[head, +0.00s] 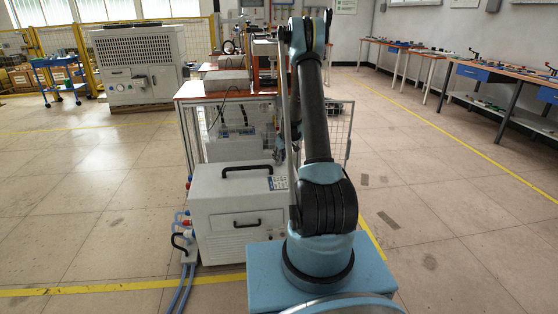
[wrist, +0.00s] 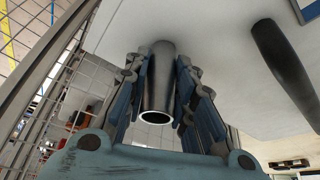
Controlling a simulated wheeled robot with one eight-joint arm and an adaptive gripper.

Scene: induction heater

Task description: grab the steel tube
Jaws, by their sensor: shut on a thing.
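The steel tube (wrist: 160,82) is a dark grey, shiny hollow cylinder in the middle of the wrist view, its open end towards the camera. My gripper (wrist: 161,72) has its two jointed fingers closed on the tube's sides, one left and one right. The tube's far end is in front of a white surface; I cannot tell whether it touches it. In the head view my arm stands upright and hides the gripper. I cannot make out the tube clearly there.
A white cabinet (head: 238,209) with black handles stands left of my arm. A black handle (wrist: 284,62) shows at right in the wrist view, mesh panels at left. Behind is an orange-topped bench (head: 200,90). Workbenches line the right wall; open floor (head: 430,180) lies between.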

